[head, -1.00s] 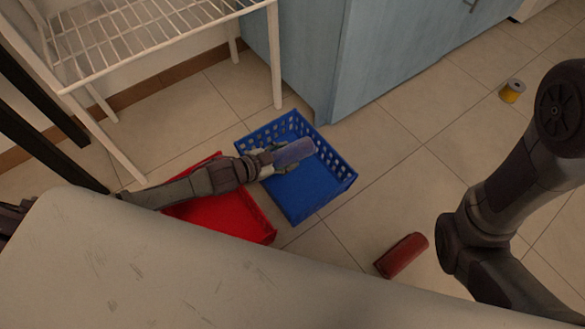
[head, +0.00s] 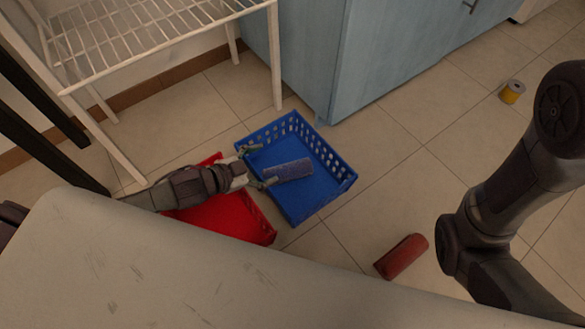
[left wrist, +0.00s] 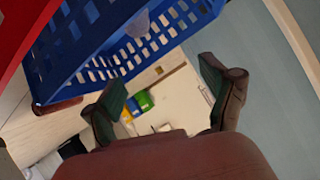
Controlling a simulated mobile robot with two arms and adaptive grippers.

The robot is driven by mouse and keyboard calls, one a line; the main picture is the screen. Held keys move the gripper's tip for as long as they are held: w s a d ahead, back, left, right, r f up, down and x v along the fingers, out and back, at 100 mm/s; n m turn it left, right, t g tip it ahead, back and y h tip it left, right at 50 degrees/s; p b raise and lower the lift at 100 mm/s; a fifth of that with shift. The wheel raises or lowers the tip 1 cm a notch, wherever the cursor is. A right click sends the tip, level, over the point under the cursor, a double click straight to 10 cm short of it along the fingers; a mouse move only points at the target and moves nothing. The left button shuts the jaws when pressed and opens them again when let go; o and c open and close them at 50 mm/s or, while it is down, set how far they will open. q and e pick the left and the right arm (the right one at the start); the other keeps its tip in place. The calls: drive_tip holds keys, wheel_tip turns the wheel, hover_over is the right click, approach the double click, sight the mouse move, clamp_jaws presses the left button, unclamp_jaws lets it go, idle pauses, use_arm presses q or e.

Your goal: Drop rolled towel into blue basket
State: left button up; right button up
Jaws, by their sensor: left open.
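The blue-grey rolled towel (head: 289,170) lies inside the blue basket (head: 337,186) on the floor, near its left side. My left gripper (head: 263,166) is open at the basket's left edge, its fingers apart and just left of the towel's near end. In the left wrist view the open fingers (left wrist: 160,85) have nothing between them. That view also shows the perforated basket wall (left wrist: 75,50) and a small greyish patch, perhaps the towel, behind it. My right arm shows at the right of the head view, but its gripper is out of view.
A red basket (head: 253,222) stands against the blue one, partly under my left arm. A dark red roll (head: 402,256) and a yellow spool (head: 512,91) lie on the tiled floor. A white wire rack (head: 150,45) and a blue cabinet (head: 375,55) stand behind.

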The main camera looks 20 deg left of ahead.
use_arm(q)
drive_tip(key=shift+v, duration=1.9)
